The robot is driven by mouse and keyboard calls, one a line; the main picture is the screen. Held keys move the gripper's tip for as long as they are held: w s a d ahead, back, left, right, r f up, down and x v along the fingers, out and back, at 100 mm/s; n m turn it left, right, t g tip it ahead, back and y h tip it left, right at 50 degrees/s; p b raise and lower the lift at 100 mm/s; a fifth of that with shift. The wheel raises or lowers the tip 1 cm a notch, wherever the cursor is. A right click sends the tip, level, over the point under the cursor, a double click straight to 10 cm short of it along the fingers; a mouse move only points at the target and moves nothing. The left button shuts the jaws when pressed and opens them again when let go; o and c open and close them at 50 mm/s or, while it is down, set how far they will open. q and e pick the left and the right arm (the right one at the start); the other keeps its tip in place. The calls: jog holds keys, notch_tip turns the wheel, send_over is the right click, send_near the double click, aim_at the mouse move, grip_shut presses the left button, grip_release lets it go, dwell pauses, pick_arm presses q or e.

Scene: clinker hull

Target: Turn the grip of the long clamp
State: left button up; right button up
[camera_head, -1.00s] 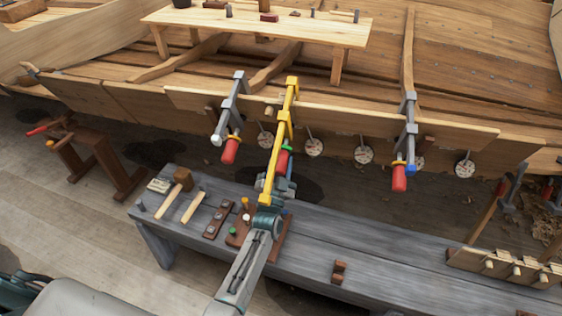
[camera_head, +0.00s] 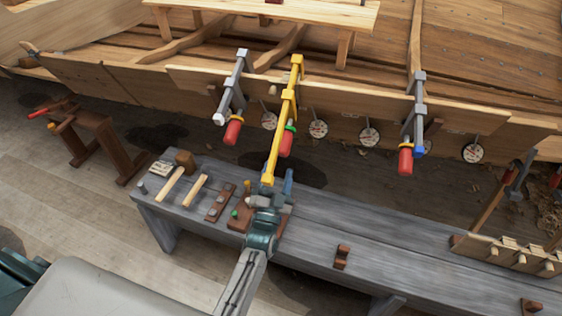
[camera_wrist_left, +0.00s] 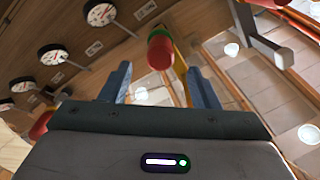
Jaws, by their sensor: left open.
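The long clamp (camera_head: 283,110) is yellow and hangs on the hull plank, its bar reaching down toward the bench. Its red grip (camera_head: 286,146) with a green collar is partly behind the bar. My right gripper is not in view.
A grey clamp (camera_head: 231,90) with a red grip hangs left, another (camera_head: 417,110) right. Round dials (camera_head: 318,129) hang below the plank. The grey bench (camera_head: 335,215) holds mallets (camera_head: 173,180) and small blocks. A brown trestle (camera_head: 98,140) stands left.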

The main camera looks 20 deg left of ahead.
pick_arm(q)
jog(key=shift+s+f, duration=0.2)
jog(key=shift+s, duration=0.35)
jog(key=s+f+g+h, duration=0.1)
jog(key=s+f+g, duration=0.2)
jog(key=f, duration=0.8)
jog(key=s+f+g+h, duration=0.15)
jog(key=f+g, duration=0.25)
jog(key=f, duration=0.7)
jog(key=s+a+f+n+g, duration=0.1)
jog(key=s+a+f+g, duration=0.1)
jog(key=s+f, duration=0.5)
jog(key=s+a+f+n+g, duration=0.1)
jog(key=s+a+f+g, duration=0.15)
jog(key=s+f, duration=0.4)
jog(key=s+a+f+n+g, duration=0.1)
jog(key=s+f, duration=0.4)
jog(key=s, duration=0.5)
jog(key=s+a+f+n+g+y, duration=0.1)
jog(key=s+a+f+g, duration=0.3)
jog(key=s, duration=0.6)
jog(key=s+a+f+n+g, duration=0.2)
jog(key=s+f+g, duration=0.3)
jog(key=s+f, duration=0.3)
jog(key=shift+s+a+f, duration=0.2)
jog(key=shift+s+a, duration=0.4)
jog(key=shift+s, duration=0.4)
jog(key=shift+w, duration=0.1)
